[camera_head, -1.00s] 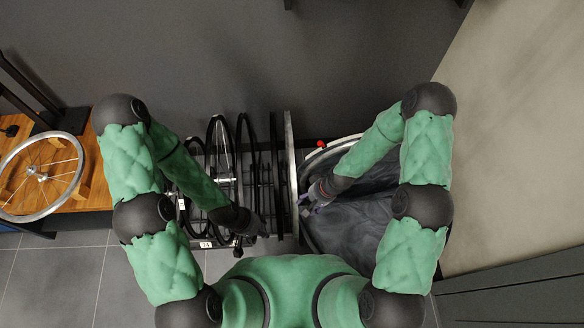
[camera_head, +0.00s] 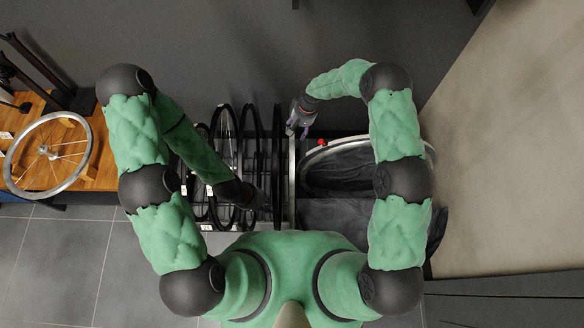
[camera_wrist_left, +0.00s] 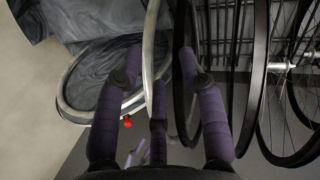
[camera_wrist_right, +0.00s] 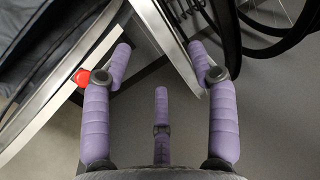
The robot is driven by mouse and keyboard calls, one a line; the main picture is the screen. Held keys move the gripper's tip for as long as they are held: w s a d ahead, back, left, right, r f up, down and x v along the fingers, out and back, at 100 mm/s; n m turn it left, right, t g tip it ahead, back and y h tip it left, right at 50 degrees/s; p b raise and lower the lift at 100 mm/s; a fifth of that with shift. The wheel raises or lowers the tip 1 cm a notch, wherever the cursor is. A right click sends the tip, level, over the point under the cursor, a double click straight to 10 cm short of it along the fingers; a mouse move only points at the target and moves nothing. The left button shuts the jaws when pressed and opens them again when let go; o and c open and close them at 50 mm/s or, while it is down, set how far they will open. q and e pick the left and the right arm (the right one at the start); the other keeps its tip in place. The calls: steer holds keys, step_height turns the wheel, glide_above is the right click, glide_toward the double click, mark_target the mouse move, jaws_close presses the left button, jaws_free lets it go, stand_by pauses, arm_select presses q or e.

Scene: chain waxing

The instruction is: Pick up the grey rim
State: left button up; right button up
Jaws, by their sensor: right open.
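The grey rim (camera_head: 292,165) stands edge-on at the right end of a row of black rims (camera_head: 253,150). In the left wrist view the grey rim (camera_wrist_left: 149,62) runs between the fingers of my left gripper (camera_wrist_left: 160,55), with a black rim close by the right finger. The fingers look apart. My right gripper (camera_head: 297,124) is at the far end of the grey rim. Its fingers (camera_wrist_right: 160,53) are open, with the grey rim (camera_wrist_right: 165,38) passing between their tips, and no grip shows.
A bin with a dark liner and a metal edge (camera_head: 385,140) stands right of the grey rim. A red knob (camera_head: 323,142) sits at its far corner. A spoked wheel (camera_head: 48,155) rests on a wooden bench (camera_head: 105,165) at the left. The wall is behind.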

mark_target(293, 138)
steer(key=shift+s+a+f+b, duration=0.1)
steer(key=shift+a+f+b, duration=0.2)
steer(key=shift+f, duration=0.9)
steer(key=shift+s+a+f+b, duration=0.1)
steer(key=shift+a+f+b, duration=0.2)
steer(key=shift+f, duration=0.85)
steer(key=shift+s+a+f+b, duration=0.1)
steer(key=shift+a+f+b, duration=0.2)
steer(key=shift+f, duration=0.9)
steer(key=shift+w, duration=0.1)
jaws_close()
